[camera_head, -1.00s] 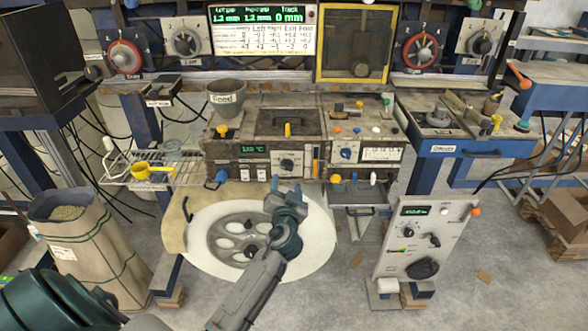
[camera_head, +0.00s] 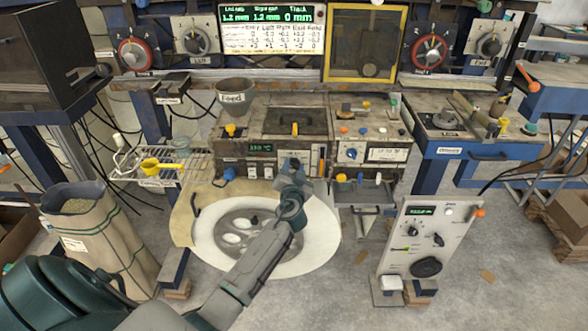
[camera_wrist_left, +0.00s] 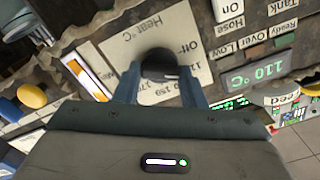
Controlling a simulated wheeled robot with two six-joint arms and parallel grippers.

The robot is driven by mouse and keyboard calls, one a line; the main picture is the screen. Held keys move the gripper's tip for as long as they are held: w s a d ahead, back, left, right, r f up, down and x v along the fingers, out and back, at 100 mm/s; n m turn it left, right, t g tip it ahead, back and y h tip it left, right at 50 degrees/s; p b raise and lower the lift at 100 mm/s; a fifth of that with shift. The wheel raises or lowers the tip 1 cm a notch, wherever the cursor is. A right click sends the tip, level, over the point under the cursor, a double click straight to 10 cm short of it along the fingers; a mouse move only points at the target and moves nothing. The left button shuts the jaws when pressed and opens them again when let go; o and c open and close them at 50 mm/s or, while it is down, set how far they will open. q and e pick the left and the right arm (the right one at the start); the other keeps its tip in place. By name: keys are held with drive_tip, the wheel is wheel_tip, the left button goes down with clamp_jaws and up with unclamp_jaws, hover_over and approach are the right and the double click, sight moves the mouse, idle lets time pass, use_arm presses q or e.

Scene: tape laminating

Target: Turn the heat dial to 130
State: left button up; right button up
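The heat dial (camera_wrist_left: 158,64) is a round black knob on a pale plate marked "Heat °C" in the left wrist view. A white mark shows on its lower right; the setting it points to cannot be read surely. My left gripper (camera_wrist_left: 160,92) has its two blue fingers apart on either side of the dial; contact is unclear. A green display (camera_wrist_left: 257,71) beside the plate reads 110 °C. In the head view the left gripper (camera_head: 293,172) is at the front of the machine and covers the dial; the display (camera_head: 261,148) is left of it. My right gripper is not in view.
A yellow-marked slot (camera_wrist_left: 88,75) and a yellow knob (camera_wrist_left: 32,96) lie left of the plate. In the head view a white round plate (camera_head: 318,240) is below my left arm.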

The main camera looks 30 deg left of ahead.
use_arm(q)
drive_tip(key=shift+c, duration=1.1)
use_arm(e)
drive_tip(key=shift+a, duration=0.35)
use_arm(q)
drive_tip(key=shift+m, duration=0.3)
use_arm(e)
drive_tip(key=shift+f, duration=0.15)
use_arm(q)
drive_tip(key=m+b, duration=0.1)
drive_tip(key=m, duration=0.3)
drive_tip(key=shift+f, duration=0.1)
drive_tip(key=shift+m, duration=1.5)
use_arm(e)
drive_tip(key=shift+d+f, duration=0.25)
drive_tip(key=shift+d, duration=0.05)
use_arm(q)
drive_tip(key=shift+d, duration=0.1)
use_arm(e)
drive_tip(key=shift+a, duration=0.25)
